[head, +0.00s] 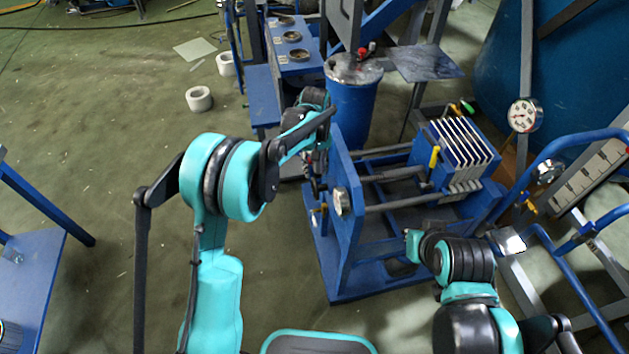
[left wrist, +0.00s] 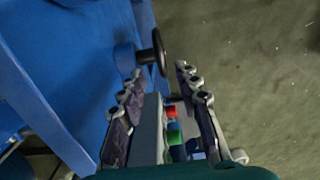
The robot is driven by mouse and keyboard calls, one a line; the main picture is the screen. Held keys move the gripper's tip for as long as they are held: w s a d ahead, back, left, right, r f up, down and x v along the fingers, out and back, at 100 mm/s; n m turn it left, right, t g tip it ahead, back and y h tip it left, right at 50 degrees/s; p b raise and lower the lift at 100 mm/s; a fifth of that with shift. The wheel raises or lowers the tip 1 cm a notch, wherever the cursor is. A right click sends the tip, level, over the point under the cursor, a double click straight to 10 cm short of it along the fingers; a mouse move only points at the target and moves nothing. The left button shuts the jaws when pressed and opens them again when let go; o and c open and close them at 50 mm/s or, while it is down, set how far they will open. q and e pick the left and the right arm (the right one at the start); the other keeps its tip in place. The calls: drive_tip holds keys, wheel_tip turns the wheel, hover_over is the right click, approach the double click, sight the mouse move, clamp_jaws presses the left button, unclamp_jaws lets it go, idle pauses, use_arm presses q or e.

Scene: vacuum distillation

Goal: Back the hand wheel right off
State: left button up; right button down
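The hand wheel (left wrist: 159,53) is a dark wheel seen nearly edge-on in the left wrist view, on a short blue hub at the blue end plate (left wrist: 75,60) of the press. In the head view the press frame (head: 348,225) stands right of centre, and my left arm largely hides the wheel. My left gripper (left wrist: 160,72) is open, its two fingers apart, with the wheel just ahead of the gap between the tips. I see no finger closed on the wheel. My right arm is folded at the lower right of the head view, and its gripper does not show.
A stack of pale plates (head: 462,142) sits on the press rails. A blue drum (head: 353,105) stands behind the press, with a blue bench (head: 292,62) to its left. A pressure gauge (head: 524,115) and blue tube rails are at right. The floor (head: 90,150) left is mostly clear.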

sight(315, 181)
use_arm(q)
drive_tip(key=shift+s+f, duration=0.2)
drive_tip(key=shift+s, duration=0.15)
wheel_tip(315, 181, down, 8)
drive_tip(key=b, duration=0.3)
drive_tip(key=shift+r, duration=0.2)
clamp_jaws()
